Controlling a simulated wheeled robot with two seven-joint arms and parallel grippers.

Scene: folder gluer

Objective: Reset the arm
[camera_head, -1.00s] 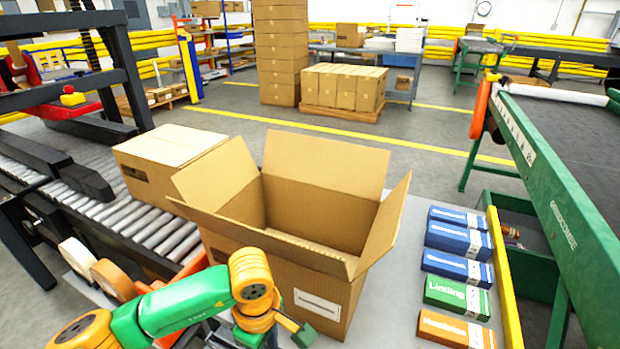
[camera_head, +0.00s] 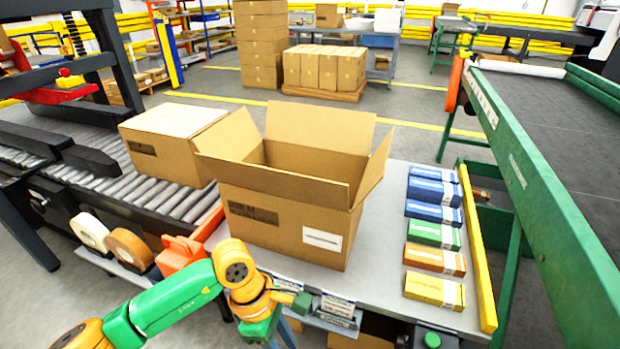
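My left arm, green and orange, comes in from the lower left. Its gripper (camera_head: 283,315) is at the table's front edge, in front of and below the open carton. Its fingers point away from me and are partly hidden, so I cannot tell if they are apart. No object shows in it. My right arm and gripper are not in view. The open cardboard carton (camera_head: 283,222) stands upright on the grey table (camera_head: 384,262) with its flaps up.
Several small cartons, including a green one (camera_head: 433,233) and a yellow one (camera_head: 434,290), line the table's right side beside a yellow rail (camera_head: 478,250). A closed box (camera_head: 165,150) sits on the roller conveyor at left. A green-framed conveyor (camera_head: 540,190) stands at right.

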